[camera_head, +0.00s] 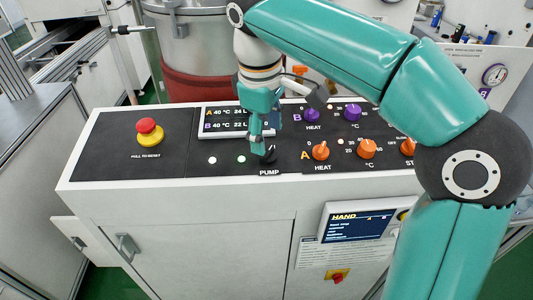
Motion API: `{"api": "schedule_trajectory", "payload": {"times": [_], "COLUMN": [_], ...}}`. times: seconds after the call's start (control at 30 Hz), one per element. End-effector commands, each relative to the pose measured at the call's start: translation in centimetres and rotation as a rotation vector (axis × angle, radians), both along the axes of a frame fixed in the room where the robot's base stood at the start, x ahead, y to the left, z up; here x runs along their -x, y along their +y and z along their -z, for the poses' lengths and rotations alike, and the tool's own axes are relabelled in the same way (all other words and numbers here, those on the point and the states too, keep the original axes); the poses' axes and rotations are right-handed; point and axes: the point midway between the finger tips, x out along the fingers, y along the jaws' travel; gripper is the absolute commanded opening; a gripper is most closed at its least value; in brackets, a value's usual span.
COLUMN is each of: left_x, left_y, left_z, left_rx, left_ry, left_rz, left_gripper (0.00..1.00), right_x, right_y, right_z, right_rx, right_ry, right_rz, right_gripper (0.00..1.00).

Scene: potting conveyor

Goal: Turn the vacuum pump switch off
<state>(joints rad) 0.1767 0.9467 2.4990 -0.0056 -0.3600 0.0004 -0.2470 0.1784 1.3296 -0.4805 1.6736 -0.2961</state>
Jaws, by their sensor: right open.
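A black knob labelled PUMP (269,156) sits at the front edge of the dark control panel (225,168). My right gripper (259,146) points down at this knob from above, its fingertips right at it or just behind it. The gripper is open; whether a finger touches the knob cannot be told. The gripper and wrist hide part of the display behind it. The knob's pointer direction is too small to read. My left gripper is not in view.
A red emergency button (147,127) is on the panel's left. Orange knobs (321,151) and purple knobs (352,113) stand right of the pump knob. A steel drum with a red band (195,87) stands behind. A HAND screen (357,225) is on the front below.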

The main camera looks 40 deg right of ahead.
Motion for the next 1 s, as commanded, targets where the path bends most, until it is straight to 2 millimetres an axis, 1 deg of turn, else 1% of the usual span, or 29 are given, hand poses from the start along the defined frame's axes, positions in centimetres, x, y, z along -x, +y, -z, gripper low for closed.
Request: {"api": "schedule_trajectory", "payload": {"times": [0.03,0.1,0.23,0.4,0.67,0.7,0.77,1.0], "left_x": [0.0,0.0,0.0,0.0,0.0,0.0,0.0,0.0], "left_y": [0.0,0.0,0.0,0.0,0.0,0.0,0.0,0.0], "left_z": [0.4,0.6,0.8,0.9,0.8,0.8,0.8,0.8], "left_rx": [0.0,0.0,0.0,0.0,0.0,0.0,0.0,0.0], "left_ry": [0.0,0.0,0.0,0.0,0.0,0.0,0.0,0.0], "left_rz": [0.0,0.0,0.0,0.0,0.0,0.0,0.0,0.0], "left_gripper": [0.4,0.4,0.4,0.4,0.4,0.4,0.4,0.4], "right_x": [0.0,-0.1,-0.2,-0.3,-0.4,-0.4,-0.4,-0.4], "right_y": [-0.2,-0.3,-0.5,-0.5,-0.5,-0.5,-0.5,-0.5], "right_z": [1.2,2.3,3.8,4.6,4.7,4.7,4.7,4.7], "right_rx": [0.0,0.0,0.0,0.0,0.0,0.0,0.0,0.0], "right_ry": [0.003,0.002,0.002,0.0,-0.001,-0.001,-0.001,-0.001], "right_rz": [0.001,0.0,0.001,0.0,0.0,-0.001,-0.001,-0.001], "right_gripper": [0.61,0.61,0.61,0.61,0.61,0.58,0.48,0.08]}}
